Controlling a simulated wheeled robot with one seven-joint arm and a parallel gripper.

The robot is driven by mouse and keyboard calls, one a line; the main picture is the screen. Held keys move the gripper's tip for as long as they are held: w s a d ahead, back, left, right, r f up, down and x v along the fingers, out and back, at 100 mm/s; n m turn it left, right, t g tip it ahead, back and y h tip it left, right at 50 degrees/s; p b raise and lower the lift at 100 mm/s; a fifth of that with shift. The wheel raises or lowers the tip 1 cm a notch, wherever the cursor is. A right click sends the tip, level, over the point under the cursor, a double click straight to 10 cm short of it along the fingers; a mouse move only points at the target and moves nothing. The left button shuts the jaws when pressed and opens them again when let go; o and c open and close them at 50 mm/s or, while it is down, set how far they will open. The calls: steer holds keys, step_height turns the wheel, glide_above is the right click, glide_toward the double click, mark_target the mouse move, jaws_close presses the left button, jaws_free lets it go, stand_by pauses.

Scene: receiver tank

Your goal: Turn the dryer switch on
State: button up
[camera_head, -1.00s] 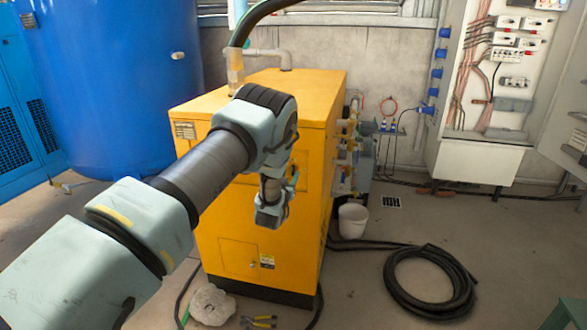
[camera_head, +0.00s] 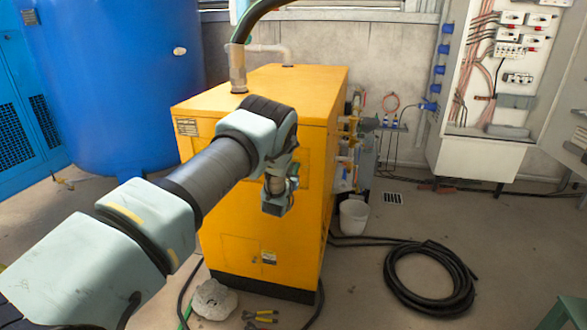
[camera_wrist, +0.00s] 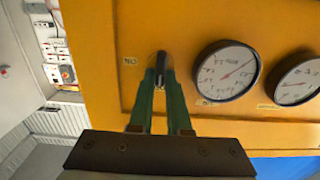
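The yellow dryer (camera_head: 258,92) stands in the middle of the head view, and my arm reaches across its front. In the wrist view, the black dryer switch (camera_wrist: 161,61) is on the yellow panel (camera_wrist: 185,25), beside an upside-down "ON" label (camera_wrist: 130,61) to its left. My gripper (camera_wrist: 160,76) has two green fingers, their tips at either side of the switch handle. The fingers are close together, but I cannot tell whether they press on the handle. The handle stands upright in the picture. My wrist hides the switch in the head view.
Two round gauges (camera_wrist: 226,72) (camera_wrist: 298,80) sit right of the switch. A blue tank (camera_head: 110,90) stands left of the dryer. A coiled black hose (camera_head: 431,282), pliers (camera_head: 262,316) and a white bucket (camera_head: 353,217) are on the floor.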

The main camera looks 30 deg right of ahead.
jaws_close()
steer(key=shift+f+b, duration=0.1)
steer(key=shift+b, duration=0.25)
steer(key=m+b, duration=0.6)
steer(key=b, duration=0.1)
steer(key=m+b, duration=0.5)
steer(key=b, duration=0.2)
steer(key=s+d+f+m+b, duration=0.1)
steer(key=m+b, duration=0.5)
steer(key=shift+f+m+b, duration=0.1)
steer(key=shift+m+b, duration=0.2)
steer(key=shift+b, duration=0.1)
steer(key=shift+w+m, duration=0.1)
steer(key=shift+m, duration=0.2)
steer(key=o, duration=0.5)
jaws_free()
